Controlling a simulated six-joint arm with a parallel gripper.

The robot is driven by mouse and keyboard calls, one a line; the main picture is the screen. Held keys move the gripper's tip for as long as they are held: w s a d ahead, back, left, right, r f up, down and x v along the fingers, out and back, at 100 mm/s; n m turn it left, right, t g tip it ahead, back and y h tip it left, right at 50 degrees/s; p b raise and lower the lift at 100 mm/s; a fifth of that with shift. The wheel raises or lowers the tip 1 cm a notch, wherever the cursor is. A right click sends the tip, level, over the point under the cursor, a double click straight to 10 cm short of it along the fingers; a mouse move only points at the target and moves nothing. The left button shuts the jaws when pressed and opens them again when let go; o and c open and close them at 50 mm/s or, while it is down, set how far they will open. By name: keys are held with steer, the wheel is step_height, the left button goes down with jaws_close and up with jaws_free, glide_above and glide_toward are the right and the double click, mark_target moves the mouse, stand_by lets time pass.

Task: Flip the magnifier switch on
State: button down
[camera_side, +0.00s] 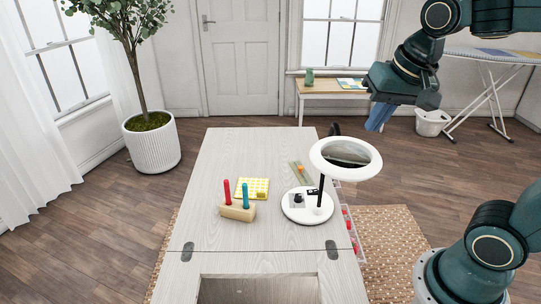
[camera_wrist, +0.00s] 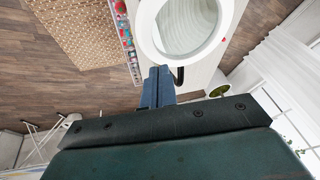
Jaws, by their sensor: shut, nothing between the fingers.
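The magnifier (camera_side: 375,172) stands upright on the right side of the cabinet top, with a white ring head, a black stem and a round white base (camera_side: 316,216). A small grey and black piece (camera_side: 298,199) on the base looks like the switch; its position is too small to tell. My gripper (camera_side: 378,122) is shut and empty, up in the air behind and to the right of the magnifier, apart from it. In the wrist view my blue fingers (camera_wrist: 158,72) are together, pointing toward the ring head (camera_wrist: 146,30). The base and switch are hidden there.
A clear tray of colourful items (camera_side: 349,222) runs along the cabinet's right edge. The cabinet top's far left is clear.

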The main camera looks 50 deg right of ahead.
steer(key=w+d+f+m+g, duration=0.1)
steer(key=w+d+m, duration=0.1)
steer(key=w+m, duration=0.2)
steer(key=w+d+f+m+g, duration=0.1)
steer(key=w+d+m, duration=0.1)
steer(key=w+m, duration=0.1)
steer(key=w+d+f+m, duration=0.2)
steer(key=w+m, duration=0.2)
steer(key=w, duration=0.2)
steer(key=shift+m+g+h, duration=0.3)
steer(key=shift+g, duration=0.1)
steer(key=w+d+f+m+g, duration=0.1)
steer(key=w+d+f+m, duration=0.2)
steer(key=w+f+m, duration=0.25)
steer(key=m+g, duration=0.2)
steer(key=m, duration=0.1)
glide_above(317, 191)
steer(key=w+a, duration=0.2)
step_height(317, 191, down, 11)
steer(key=f, duration=0.4)
steer(key=s+d+f, duration=0.1)
steer(key=f, duration=0.4)
steer(key=s+f, duration=0.1)
steer(key=f, duration=0.3)
steer(key=shift+d+f, duration=0.35)
steer(key=shift+d, duration=0.05)
